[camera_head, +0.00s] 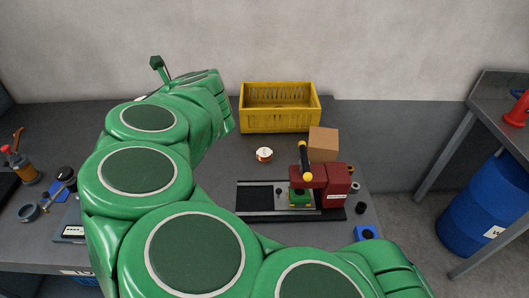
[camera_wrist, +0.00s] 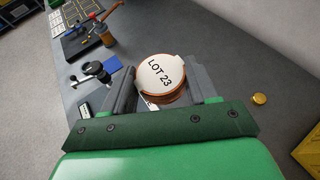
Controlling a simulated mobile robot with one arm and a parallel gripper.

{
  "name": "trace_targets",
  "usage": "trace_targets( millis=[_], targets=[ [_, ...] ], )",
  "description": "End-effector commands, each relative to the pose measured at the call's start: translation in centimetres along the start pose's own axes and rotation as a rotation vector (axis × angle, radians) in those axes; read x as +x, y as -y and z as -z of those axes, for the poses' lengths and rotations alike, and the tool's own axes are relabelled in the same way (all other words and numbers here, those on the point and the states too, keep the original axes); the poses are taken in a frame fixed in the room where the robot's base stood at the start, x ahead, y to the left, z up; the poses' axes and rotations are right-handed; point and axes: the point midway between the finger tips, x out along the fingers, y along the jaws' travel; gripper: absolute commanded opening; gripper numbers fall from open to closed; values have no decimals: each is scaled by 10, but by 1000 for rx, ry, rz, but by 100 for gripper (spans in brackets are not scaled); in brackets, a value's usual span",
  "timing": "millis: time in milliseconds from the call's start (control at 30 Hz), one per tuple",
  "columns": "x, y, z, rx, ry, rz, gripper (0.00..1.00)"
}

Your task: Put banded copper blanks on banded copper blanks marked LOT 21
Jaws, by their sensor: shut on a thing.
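In the wrist view my gripper (camera_wrist: 162,88) is shut on banded copper blanks (camera_wrist: 160,74), a short copper-coloured round stack. Its white top label reads LOT 23. It sits between the two grey fingers, above the dark bench. In the head view my green arm hides most of the gripper and the held blanks. Another short copper stack (camera_head: 264,154) with a white top stands on the bench in front of the yellow crate; its marking is too small to read. A piece of white shows just below the held blanks in the wrist view; I cannot tell what it is.
A yellow crate (camera_head: 280,122) and a cardboard box (camera_head: 323,142) stand behind a red press (camera_head: 334,184) with a black handle. A small gold disc (camera_wrist: 259,99) lies on the bench. A scale (camera_head: 73,232) and tools are at left. Bench around the copper stack is clear.

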Motion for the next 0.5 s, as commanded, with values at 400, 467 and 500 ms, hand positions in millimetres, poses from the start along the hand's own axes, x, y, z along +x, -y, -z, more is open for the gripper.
trace_targets(
  millis=[400,467,500],
  targets=[
    [-15,50,0,124,1,301,22],
    [-20,59,2,148,0,357,22],
    [-23,64,3,162,0,393,22]
  ],
)
